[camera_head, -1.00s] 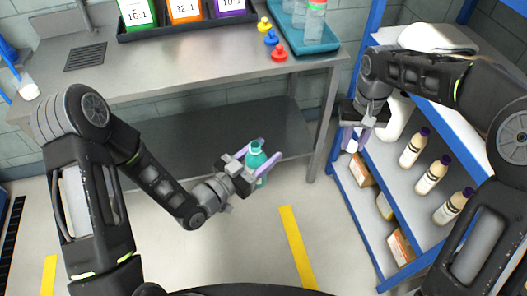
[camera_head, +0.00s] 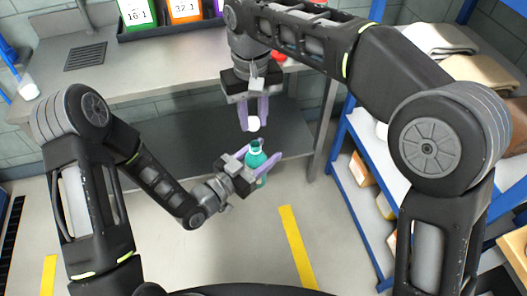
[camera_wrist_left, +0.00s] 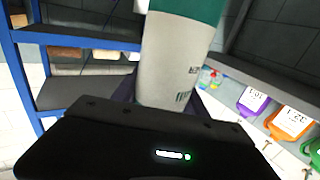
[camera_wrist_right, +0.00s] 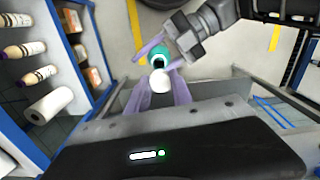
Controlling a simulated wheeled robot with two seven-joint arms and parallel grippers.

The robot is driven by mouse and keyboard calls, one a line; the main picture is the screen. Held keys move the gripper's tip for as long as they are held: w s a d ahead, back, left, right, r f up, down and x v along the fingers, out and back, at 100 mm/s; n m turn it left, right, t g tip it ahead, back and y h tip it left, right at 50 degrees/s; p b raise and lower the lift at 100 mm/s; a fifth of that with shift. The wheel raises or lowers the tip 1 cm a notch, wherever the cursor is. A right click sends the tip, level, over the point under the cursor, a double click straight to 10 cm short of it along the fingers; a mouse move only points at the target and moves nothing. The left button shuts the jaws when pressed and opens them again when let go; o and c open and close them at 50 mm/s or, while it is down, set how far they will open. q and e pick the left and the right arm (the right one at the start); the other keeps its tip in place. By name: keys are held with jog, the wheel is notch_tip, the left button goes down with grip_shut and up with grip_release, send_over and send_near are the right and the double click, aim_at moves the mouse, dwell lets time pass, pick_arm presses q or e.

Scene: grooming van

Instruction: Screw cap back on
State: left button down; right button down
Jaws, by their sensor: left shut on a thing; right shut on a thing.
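The teal bottle (camera_head: 255,158) is held upright in my left gripper (camera_head: 262,165), over the floor in front of the bench. Its open dark mouth shows in the right wrist view (camera_wrist_right: 158,61). In the left wrist view the bottle (camera_wrist_left: 178,50) shows a pale label and a teal upper part. My right gripper (camera_head: 254,118) points down and is shut on the white cap (camera_head: 253,124). The cap is just above the bottle's neck with a small gap. In the right wrist view the cap (camera_wrist_right: 160,81) sits between the lilac fingers, close to the mouth.
The steel bench (camera_head: 150,68) with its lower shelf (camera_head: 200,137) stands behind both grippers. The blue shelf rack (camera_head: 350,185) is on the right, with towels (camera_head: 440,40) on top. The floor below the bottle is clear.

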aim_at(256, 164)
jog(key=shift+s+d, duration=0.25)
jog(key=shift+f, duration=0.1)
jog(key=shift+f, duration=1.95)
jog(key=shift+f, duration=0.9)
jog(key=shift+f, duration=0.55)
